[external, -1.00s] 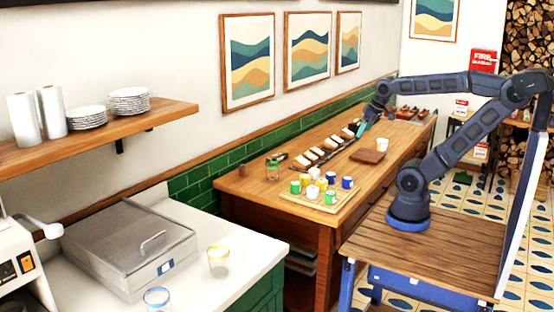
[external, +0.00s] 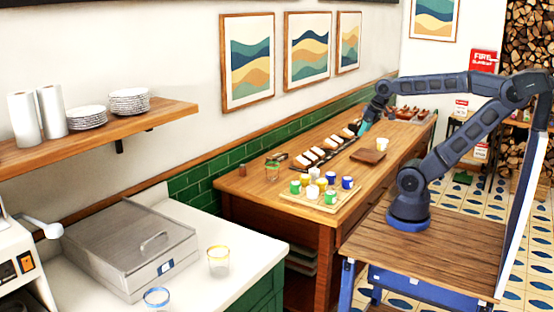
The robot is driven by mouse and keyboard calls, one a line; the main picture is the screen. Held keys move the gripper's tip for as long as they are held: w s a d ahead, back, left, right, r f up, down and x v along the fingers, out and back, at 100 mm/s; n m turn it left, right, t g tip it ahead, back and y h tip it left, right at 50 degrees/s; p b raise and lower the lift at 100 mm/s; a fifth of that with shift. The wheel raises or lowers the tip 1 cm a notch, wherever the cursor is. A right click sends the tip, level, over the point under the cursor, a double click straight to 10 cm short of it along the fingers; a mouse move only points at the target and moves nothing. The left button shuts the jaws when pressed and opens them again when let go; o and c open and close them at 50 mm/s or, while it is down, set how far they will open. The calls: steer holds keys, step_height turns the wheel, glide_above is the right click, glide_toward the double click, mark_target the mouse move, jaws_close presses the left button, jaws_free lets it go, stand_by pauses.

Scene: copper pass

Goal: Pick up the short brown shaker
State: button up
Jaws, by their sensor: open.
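A small short brown cylinder (external: 243,170), which looks like the short brown shaker, stands upright at the near left end of the wooden counter (external: 262,205), close to the green tiled wall. My gripper (external: 363,129) points down above the far part of the counter, near the far end of a dark tray, well away from that cylinder. Its teal fingers are open, and I see nothing held between them. The fingertips are too small to tell what lies directly under them.
A glass (external: 272,171) stands right of the brown cylinder. A dark tray (external: 301,168) with several pale-topped items runs along the counter. A light board (external: 340,204) holds several coloured cups. A brown wooden block (external: 368,156) lies further back. Framed pictures hang on the wall.

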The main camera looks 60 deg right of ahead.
steer(key=w+r+n+g, duration=0.1)
steer(key=w+r+n, duration=0.2)
steer(key=w, duration=0.5)
steer(key=w+r+n, duration=0.2)
steer(key=w, duration=0.6)
steer(key=n+g+h, duration=0.1)
steer(key=n+g, duration=0.2)
steer(key=n, duration=1.2)
glide_above(242, 165)
steer(key=f, duration=2.4)
steer(key=shift+s+a+f, duration=0.1)
steer(key=shift+s+f, duration=0.1)
steer(key=shift+s, duration=0.05)
steer(key=shift+w+a+f, duration=0.1)
steer(key=shift+w+f, duration=0.15)
steer(key=shift+f, duration=0.3)
steer(key=f, duration=0.7)
steer(key=d+f, duration=0.1)
steer(key=f, duration=0.2)
steer(key=shift+w+f, duration=0.1)
steer(key=shift+f, duration=0.15)
steer(key=shift+c, duration=0.5)
